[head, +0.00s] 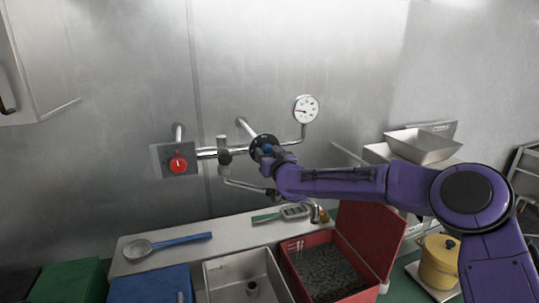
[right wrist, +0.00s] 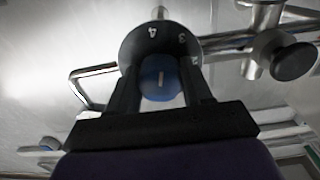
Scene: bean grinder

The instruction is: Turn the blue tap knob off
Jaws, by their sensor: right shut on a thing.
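The blue tap knob (right wrist: 160,79) sits on a dark round dial with white numbers (right wrist: 150,42) in the right wrist view. Its white mark points roughly up and down in that view. My right gripper (right wrist: 162,88) is shut on the knob, one black finger on each side. In the head view the right gripper (head: 268,154) reaches the black dial on the wall pipe, and the arm hides most of the knob. My left gripper is not in view.
A red knob (head: 178,162) on a grey plate is left along the pipe. A round gauge (head: 306,109) stands above right. Below is a shelf with a blue-handled strainer (head: 168,244), a steel sink (head: 243,277) and a red box (head: 328,268) of dark beans.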

